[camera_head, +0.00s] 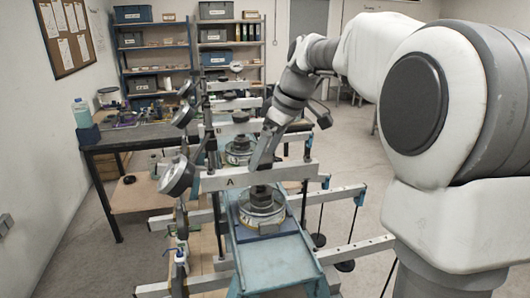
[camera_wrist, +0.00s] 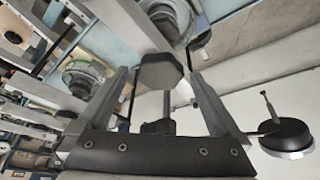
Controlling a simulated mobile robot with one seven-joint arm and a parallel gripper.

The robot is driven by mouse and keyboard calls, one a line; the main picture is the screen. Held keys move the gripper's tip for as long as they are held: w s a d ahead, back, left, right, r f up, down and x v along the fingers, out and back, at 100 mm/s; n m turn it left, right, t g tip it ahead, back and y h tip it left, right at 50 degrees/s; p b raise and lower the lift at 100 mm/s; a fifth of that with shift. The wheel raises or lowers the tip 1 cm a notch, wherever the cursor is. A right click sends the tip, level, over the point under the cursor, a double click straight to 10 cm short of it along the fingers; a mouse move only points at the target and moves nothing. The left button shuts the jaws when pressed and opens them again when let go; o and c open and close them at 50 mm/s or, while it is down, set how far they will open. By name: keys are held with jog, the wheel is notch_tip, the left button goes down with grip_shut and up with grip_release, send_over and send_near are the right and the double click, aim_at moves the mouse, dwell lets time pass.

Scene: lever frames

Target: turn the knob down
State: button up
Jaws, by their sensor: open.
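A dark, many-sided knob (camera_wrist: 161,71) shows in the wrist view between the two finger ends of my gripper (camera_head: 262,164). My gripper is open, with a finger to each side of the knob and nothing clamped. I cannot tell whether either finger touches it. In the head view my gripper points down at the white beam marked A (camera_head: 218,183) of the nearest lever frame. The knob is not clear in the head view, where my gripper covers that spot. A round metal cell (camera_head: 262,211) sits under the beam on a blue frame (camera_head: 268,259).
Round dial gauges (camera_head: 177,176) stand left of the beams. More lever frames line up behind. Hanging weights (camera_head: 345,266) are at right. A dark workbench (camera_head: 102,142) with a bottle (camera_head: 82,111) stands at left, shelves (camera_head: 153,62) at the back. Open floor lies right.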

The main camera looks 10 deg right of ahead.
jog(key=shift+f, duration=0.15)
jog(key=c, duration=1.3)
jog(key=shift+c, duration=0.2)
